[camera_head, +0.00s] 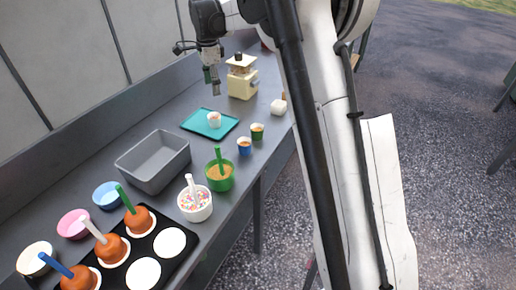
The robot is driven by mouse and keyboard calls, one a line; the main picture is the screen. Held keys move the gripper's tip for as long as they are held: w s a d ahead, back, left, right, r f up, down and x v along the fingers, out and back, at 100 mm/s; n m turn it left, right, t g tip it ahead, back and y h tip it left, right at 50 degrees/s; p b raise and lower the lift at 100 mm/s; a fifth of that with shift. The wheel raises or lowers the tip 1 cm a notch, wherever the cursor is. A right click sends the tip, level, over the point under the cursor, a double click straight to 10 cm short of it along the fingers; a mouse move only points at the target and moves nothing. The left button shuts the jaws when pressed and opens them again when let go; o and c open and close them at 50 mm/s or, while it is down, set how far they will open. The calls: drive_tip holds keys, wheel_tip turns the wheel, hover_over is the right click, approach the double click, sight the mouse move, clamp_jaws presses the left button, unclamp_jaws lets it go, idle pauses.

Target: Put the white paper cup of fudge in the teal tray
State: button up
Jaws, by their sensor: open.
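A white paper cup (214,121) with brownish contents, apparently the fudge, stands upright on the teal tray (194,126), near its middle. The teal tray lies flat on the grey counter. My gripper (212,88) is open and empty, pointing down above the far side of the tray. A gap shows between its fingertips and the cup. Nothing hides the cup.
A blue cup (244,149) and a green cup (257,134) stand right of the tray. A cream scale-like machine (242,84) stands behind. A grey bin (153,178), a green bowl (219,183) and a sprinkle bowl (195,212) are nearer.

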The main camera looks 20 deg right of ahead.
drive_tip(key=s+r+n+t, duration=0.2)
drive_tip(key=s+r+n, duration=0.25)
drive_tip(key=s, duration=0.65)
drive_tip(key=s+r+n+t, duration=0.1)
drive_tip(key=s+r+n, duration=0.4)
drive_tip(key=s, duration=0.5)
drive_tip(key=s+f+n+t, duration=0.1)
drive_tip(key=s+f+n, duration=0.2)
drive_tip(key=s, duration=0.8)
drive_tip(key=s+f+n+t, duration=0.2)
drive_tip(key=s+f+n, duration=0.2)
drive_tip(key=s, duration=0.7)
drive_tip(key=shift+s+n, duration=0.25)
drive_tip(key=shift+n, duration=0.2)
